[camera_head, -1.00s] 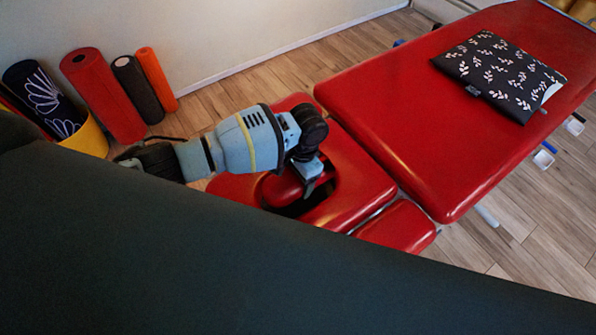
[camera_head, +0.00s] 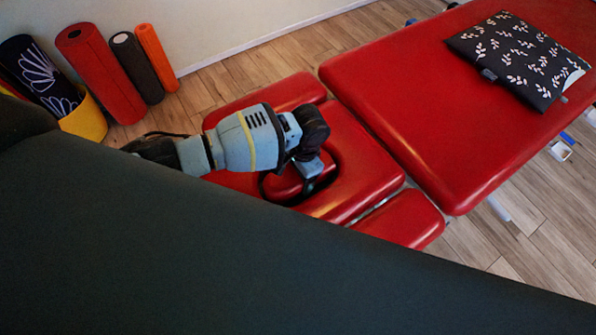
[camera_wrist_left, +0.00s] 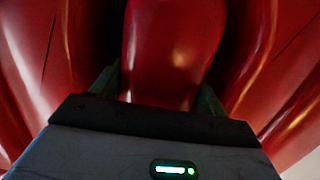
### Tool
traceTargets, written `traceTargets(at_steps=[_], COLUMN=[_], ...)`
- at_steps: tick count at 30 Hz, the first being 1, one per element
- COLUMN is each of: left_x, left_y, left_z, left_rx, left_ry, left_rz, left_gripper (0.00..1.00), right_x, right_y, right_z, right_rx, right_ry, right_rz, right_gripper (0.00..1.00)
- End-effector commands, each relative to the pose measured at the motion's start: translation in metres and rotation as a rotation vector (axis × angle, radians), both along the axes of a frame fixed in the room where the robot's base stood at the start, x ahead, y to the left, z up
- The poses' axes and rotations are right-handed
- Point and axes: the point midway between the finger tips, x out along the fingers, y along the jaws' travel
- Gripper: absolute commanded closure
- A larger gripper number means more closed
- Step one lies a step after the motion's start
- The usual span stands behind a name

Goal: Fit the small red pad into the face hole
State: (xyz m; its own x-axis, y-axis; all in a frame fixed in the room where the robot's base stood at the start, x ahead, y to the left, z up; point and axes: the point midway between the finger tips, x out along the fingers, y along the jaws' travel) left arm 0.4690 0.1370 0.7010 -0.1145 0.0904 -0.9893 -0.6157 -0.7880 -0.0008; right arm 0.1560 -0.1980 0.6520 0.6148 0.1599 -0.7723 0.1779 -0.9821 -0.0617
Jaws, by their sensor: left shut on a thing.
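The small red pad (camera_head: 284,184) is a glossy red rounded piece. It lies within the outline of the face hole (camera_head: 323,181) in the red headrest (camera_head: 352,176), with a dark gap showing at its right and lower side. I cannot tell how deep it sits. My left gripper (camera_head: 306,173) is over the hole, shut on the pad. In the left wrist view the pad (camera_wrist_left: 172,50) stands between the fingers of the left gripper (camera_wrist_left: 160,92), with red cushion and dark gaps on both sides. My wrist hides part of the hole. My right gripper is out of view.
Red side cushions (camera_head: 405,220) flank the headrest. The long red table top (camera_head: 420,125) extends to the upper right, with a dark leaf-patterned item (camera_head: 520,60) on it. Rolled mats and rollers (camera_head: 100,75) stand by the wall. My dark body covers the lower picture.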

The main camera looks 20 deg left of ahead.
Motion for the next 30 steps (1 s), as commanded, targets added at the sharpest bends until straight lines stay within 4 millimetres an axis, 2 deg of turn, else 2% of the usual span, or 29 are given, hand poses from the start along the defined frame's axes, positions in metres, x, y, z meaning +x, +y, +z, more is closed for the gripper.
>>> traceTargets(at_steps=[9, 10, 15, 24, 30], left_x=[0.000, 0.000, 0.000, 0.000, 0.004], left_y=[0.000, 0.000, 0.000, 0.000, -0.002], left_z=[0.001, 0.001, 0.001, 0.003, 0.028], left_rx=[-0.001, 0.000, 0.000, 0.000, -0.002], left_ry=[-0.001, 0.000, 0.000, 0.000, -0.005], left_rz=[0.000, 0.000, 0.001, 0.001, 0.001], left_gripper=[0.52, 0.22, 0.00, 0.00, 0.00], right_x=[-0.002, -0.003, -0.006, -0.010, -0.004], right_y=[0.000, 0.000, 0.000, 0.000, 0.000], right_z=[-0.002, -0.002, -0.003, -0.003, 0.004], right_rx=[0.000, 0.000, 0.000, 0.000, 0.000], right_ry=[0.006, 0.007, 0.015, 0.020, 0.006], right_rz=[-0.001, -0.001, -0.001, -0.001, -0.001], right_gripper=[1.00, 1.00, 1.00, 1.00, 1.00])
